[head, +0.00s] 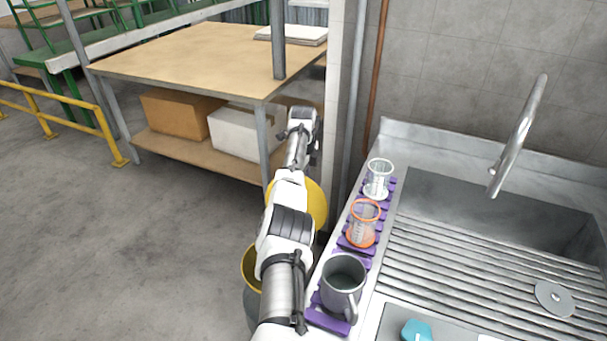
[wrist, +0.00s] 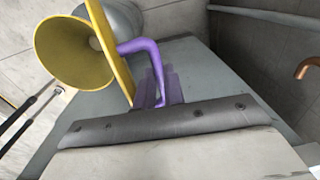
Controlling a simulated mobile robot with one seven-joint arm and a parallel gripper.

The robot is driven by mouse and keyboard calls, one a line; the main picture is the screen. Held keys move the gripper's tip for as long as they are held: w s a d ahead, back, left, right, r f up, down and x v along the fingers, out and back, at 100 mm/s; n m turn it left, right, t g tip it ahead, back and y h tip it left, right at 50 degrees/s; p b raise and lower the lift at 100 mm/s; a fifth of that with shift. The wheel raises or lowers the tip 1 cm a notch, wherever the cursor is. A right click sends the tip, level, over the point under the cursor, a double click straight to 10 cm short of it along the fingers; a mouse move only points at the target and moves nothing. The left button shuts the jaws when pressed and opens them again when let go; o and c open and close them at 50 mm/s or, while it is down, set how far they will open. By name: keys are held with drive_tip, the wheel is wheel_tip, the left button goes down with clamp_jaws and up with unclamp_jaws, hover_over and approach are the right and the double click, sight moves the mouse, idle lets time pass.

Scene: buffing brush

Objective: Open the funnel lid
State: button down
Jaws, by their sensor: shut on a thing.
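The yellow funnel (head: 251,262) stands at the left of the sink counter, partly hidden by my arm. Its yellow lid (head: 315,205) is swung up and shows as a disc behind my arm. In the wrist view the funnel's wide mouth (wrist: 65,52) is uncovered, and the lid (wrist: 112,50) stands steeply, nearly edge-on, to the right of it. My gripper (wrist: 125,47), with purple fingers, is shut at the lid's right side. The exact contact is partly hidden. In the head view the fingers cannot be made out.
A grey mug (head: 342,285), an orange-rimmed beaker (head: 362,225) and a clear beaker (head: 378,180) stand on purple racks along the sink's left edge. A workbench (head: 200,60) with boxes beneath stands behind my arm. The floor at left is clear up to a yellow rail (head: 60,125).

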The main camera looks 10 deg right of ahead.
drive_tip(key=shift+w+d+f, duration=0.1)
drive_tip(key=shift+w+d, duration=0.05)
drive_tip(key=shift+d, duration=0.2)
drive_tip(key=c, duration=1.8)
unclamp_jaws()
drive_tip(key=shift+d+f, duration=0.1)
drive_tip(key=o, duration=0.3)
drive_tip(key=shift+w+d+f, duration=0.15)
drive_tip(key=shift+w+f, duration=0.15)
drive_tip(key=shift+r, duration=0.15)
drive_tip(key=shift+r, duration=0.15)
drive_tip(key=r+b, duration=0.1)
drive_tip(key=r, duration=0.3)
drive_tip(key=r+b, duration=0.1)
drive_tip(key=r, duration=0.8)
drive_tip(key=shift+s+a+r+b, duration=0.2)
drive_tip(key=shift+s+a+b, duration=0.15)
drive_tip(key=shift+s+b, duration=0.05)
